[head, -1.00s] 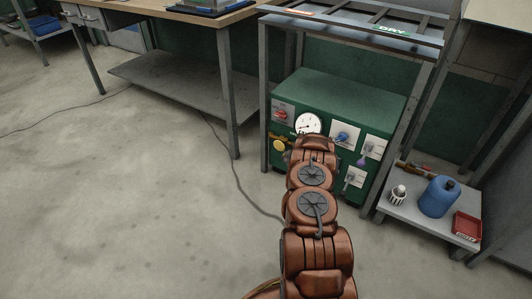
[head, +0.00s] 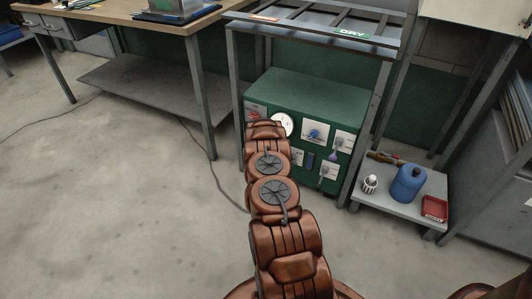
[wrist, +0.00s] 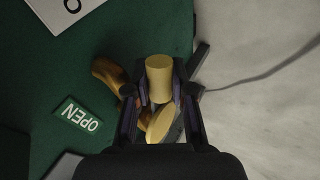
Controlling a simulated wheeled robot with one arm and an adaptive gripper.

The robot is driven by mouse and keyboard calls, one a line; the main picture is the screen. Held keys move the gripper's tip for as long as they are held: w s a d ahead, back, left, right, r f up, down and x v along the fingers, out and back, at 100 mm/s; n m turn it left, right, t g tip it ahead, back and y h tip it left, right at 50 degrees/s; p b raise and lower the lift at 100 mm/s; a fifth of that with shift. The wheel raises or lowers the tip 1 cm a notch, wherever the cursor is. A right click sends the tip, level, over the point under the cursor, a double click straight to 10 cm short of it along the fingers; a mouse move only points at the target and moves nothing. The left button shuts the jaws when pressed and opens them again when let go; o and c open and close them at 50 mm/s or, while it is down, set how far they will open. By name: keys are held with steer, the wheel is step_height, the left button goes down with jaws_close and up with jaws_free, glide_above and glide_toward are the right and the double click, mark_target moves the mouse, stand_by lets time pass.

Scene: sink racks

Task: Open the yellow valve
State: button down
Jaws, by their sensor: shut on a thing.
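The yellow valve (wrist: 159,82) shows in the wrist view as a pale yellow handle with a round end, next to brass pipework (wrist: 108,72). My gripper (wrist: 162,92) has its two dark fingers on either side of the yellow handle and is shut on it. A green label reading OPEN (wrist: 77,116) lies to the left of the valve on the green panel. In the head view the valve and my gripper are hidden behind my arm, in front of the green cabinet (head: 320,95).
The cabinet front carries a red knob (head: 254,117), a white gauge (head: 282,125) and a blue knob (head: 314,134). A low cart (head: 393,208) with a blue jug (head: 408,184) stands to the right. Open floor (head: 110,210) lies to the left.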

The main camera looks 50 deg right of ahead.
steer(key=shift+s, duration=0.1)
steer(key=c, duration=1)
jaws_free()
steer(key=shift+r, duration=0.15)
steer(key=shift+a+r, duration=0.15)
steer(key=shift+r, duration=0.35)
steer(key=shift+v, duration=3.3)
steer(key=shift+s+a+f, duration=0.2)
steer(key=shift+a, duration=0.05)
